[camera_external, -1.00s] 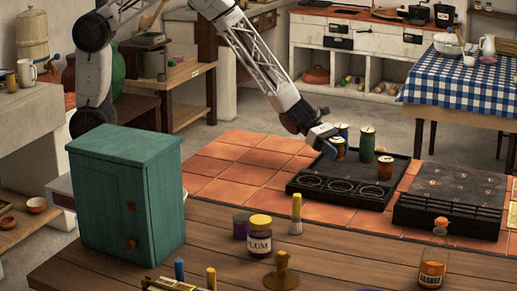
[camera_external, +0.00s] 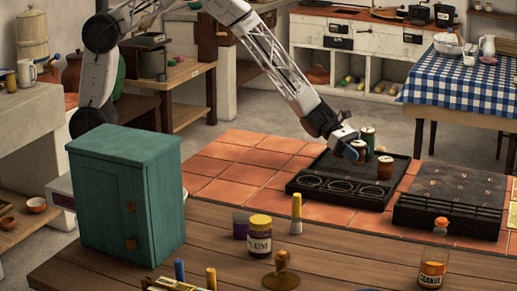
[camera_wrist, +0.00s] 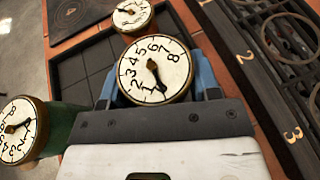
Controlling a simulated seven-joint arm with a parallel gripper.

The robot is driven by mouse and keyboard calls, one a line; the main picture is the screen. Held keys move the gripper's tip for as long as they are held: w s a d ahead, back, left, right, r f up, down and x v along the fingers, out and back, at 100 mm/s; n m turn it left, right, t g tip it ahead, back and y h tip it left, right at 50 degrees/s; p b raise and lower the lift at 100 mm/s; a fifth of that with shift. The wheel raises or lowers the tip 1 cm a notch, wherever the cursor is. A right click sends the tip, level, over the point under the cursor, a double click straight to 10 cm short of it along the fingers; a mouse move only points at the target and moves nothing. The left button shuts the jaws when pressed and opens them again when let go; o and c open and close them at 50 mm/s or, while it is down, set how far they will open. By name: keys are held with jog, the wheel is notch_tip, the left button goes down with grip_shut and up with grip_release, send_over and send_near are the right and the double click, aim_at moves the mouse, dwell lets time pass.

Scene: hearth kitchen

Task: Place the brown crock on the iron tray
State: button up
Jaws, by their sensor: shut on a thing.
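My gripper (camera_external: 355,151) has blue fingers and is shut on a crock (camera_wrist: 153,70). This crock has a brown rim and a white numbered dial on top; its body is mostly hidden, so its colour is hard to tell. It is over the dark tray (camera_external: 313,185), and I cannot tell whether it touches it. A brown crock (camera_external: 385,168) stands on the right part of this tray and appears at the top of the wrist view (camera_wrist: 132,16). A green crock (camera_external: 369,139) stands behind, at the left in the wrist view (camera_wrist: 58,128).
A strip with ring marks (camera_wrist: 285,40) runs along the tray's front. A second dark numbered tray (camera_external: 455,187) lies to the right. Terracotta tiles (camera_external: 225,165) to the left are clear. Jars and a teal cabinet (camera_external: 125,195) stand on the wooden table in front.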

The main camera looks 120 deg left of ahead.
jog(key=shift+f, duration=1.7)
jog(key=shift+f, duration=0.1)
jog(key=o, duration=1.1)
jog(key=shift+c, duration=0.2)
jog(key=shift+s+a+r, duration=0.15)
jog(key=shift+s+r, duration=0.15)
jog(key=shift+s, duration=0.15)
jog(key=shift+v, duration=3.2)
